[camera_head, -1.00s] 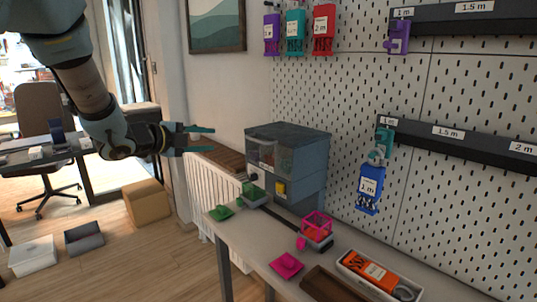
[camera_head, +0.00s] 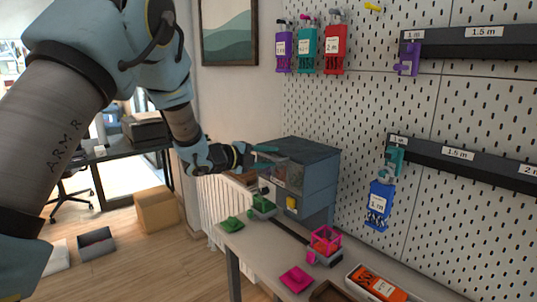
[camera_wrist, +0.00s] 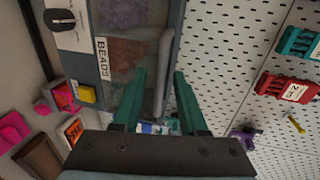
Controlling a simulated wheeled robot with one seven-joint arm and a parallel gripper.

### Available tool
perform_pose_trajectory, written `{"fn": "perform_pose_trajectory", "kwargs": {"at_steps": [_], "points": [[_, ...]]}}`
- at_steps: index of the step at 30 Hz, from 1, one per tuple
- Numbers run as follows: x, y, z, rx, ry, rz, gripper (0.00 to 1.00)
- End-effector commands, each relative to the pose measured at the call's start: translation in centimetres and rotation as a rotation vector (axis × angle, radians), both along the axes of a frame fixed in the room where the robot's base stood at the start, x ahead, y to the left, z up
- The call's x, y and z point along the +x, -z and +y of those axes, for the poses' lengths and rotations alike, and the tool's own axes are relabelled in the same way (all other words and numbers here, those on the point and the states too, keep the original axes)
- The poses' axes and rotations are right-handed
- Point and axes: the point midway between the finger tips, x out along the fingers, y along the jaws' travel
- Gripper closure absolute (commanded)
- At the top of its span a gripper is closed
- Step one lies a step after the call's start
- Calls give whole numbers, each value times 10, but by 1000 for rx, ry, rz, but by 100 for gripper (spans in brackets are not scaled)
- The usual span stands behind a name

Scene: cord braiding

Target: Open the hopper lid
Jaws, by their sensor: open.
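The hopper (camera_head: 318,165) is a blue-grey box on the bench beside the pegboard wall, with a clear window, a dial and a yellow button on its front. Its flat lid (camera_head: 303,148) looks shut. My gripper (camera_head: 268,157) is at the hopper's upper left front edge, partly overlapping it in the head view. In the wrist view my gripper (camera_wrist: 160,80) is open, its two teal fingers on either side of a rounded grey bar (camera_wrist: 162,72) along the hopper's edge. I cannot tell whether they touch it. The "BEADS" label (camera_wrist: 102,58) sits beside the bead window.
Below the hopper, the bench (camera_head: 258,250) holds a green piece (camera_head: 231,224), a pink open box (camera_head: 325,240), a pink plate (camera_head: 297,279) and an orange-filled tray (camera_head: 377,284). Coloured hangers (camera_head: 334,50) and dark rails (camera_head: 460,152) are on the pegboard to the right.

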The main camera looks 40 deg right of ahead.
Motion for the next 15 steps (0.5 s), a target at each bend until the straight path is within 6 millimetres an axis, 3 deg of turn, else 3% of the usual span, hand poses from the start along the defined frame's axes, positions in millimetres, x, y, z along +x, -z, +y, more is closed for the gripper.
{"fn": "perform_pose_trajectory", "kwargs": {"at_steps": [8, 15], "points": [[0, 1, -1, 0, 0, 0, 58], [0, 0, -1, 0, 0, 0, 84]]}}
